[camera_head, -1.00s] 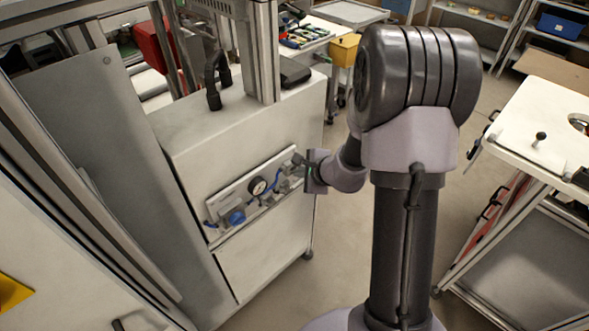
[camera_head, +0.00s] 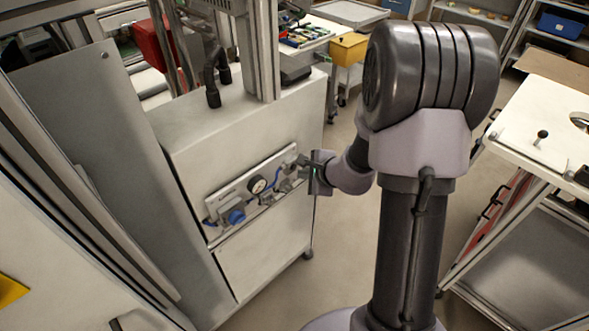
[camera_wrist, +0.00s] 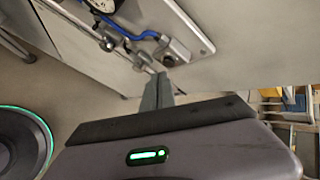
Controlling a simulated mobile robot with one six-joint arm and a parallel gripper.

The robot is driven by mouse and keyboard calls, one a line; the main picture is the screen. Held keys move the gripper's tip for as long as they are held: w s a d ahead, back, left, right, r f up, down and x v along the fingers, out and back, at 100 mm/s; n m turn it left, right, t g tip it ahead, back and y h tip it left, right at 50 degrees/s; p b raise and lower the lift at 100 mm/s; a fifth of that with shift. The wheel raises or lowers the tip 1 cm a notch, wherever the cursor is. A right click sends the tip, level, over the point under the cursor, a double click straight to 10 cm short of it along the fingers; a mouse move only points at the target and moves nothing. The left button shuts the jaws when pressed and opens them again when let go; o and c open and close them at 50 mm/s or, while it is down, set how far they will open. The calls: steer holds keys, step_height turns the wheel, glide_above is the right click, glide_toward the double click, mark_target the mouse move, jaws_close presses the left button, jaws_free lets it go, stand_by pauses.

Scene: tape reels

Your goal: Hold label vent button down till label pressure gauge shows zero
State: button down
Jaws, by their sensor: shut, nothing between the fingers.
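The pressure gauge (camera_head: 257,185), round with a dark rim, sits on a pale panel (camera_head: 227,197) on the white cabinet's side. Its dial is too small to read in the head view. In the wrist view only the lower part of the gauge (camera_wrist: 101,5) shows at the top edge. A small grey block (camera_wrist: 174,51) at the blue tube's end sits at the panel's corner; I cannot tell the vent button's cap apart there. My gripper (camera_head: 301,161) is shut and empty at the panel's right end.
A blue knob (camera_head: 236,216) is at the panel's left end. The white cabinet (camera_head: 190,140) carries metal posts and black hoses. A white cart (camera_head: 530,125) stands at the right.

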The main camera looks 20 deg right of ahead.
steer(key=s, duration=0.1)
steer(key=s+d+b, duration=0.1)
steer(key=s, duration=0.2)
steer(key=shift+s+d+b, duration=0.3)
steer(key=shift+s+d, duration=0.1)
stand_by(0.5)
